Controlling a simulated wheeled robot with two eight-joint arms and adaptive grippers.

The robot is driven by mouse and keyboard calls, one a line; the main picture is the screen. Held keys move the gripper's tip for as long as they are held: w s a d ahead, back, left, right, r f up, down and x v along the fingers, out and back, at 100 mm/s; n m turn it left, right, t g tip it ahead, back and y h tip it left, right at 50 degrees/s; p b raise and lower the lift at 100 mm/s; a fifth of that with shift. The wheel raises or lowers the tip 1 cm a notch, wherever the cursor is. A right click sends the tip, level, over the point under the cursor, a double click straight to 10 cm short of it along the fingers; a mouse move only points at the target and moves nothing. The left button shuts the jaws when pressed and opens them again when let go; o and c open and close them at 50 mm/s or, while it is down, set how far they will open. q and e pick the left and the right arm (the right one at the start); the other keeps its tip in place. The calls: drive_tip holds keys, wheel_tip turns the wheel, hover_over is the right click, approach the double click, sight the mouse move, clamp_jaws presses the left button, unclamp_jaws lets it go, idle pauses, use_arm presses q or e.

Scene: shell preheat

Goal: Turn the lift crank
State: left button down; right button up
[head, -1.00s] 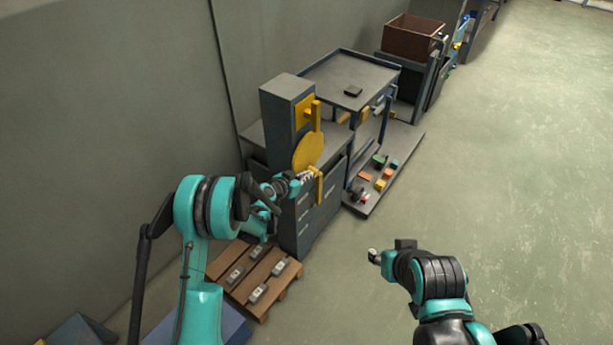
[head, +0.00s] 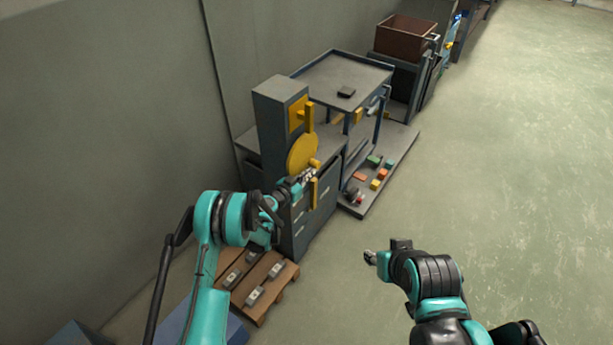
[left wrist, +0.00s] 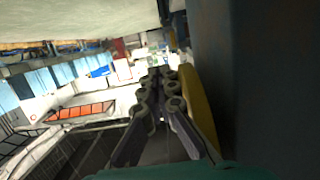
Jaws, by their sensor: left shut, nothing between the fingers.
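The crank is a yellow disc (head: 301,153) on the side of a grey-blue cabinet post (head: 275,125), with yellow bars above and below it. My left gripper (head: 309,174) is shut and empty at the lower right edge of the disc, close to the lower yellow bar (head: 314,192). I cannot tell whether it touches. In the left wrist view the closed fingers (left wrist: 158,78) point ahead, with a curved yellow part (left wrist: 198,100) just right of them. My right gripper (head: 370,257) is away over the floor at the right; its fingers are too small to judge.
A grey lift table (head: 335,75) with a small dark block stands behind the post. Several coloured blocks lie on the base platform (head: 395,165). A wooden pallet (head: 285,280) with grey metal pieces is below my left arm. The floor at right is clear.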

use_arm(q)
drive_tip(key=shift+w+d+t+h, duration=0.35)
drive_tip(key=shift+w+t+h, duration=0.15)
drive_tip(key=shift+t+h, duration=0.15)
drive_tip(key=shift+r, duration=0.1)
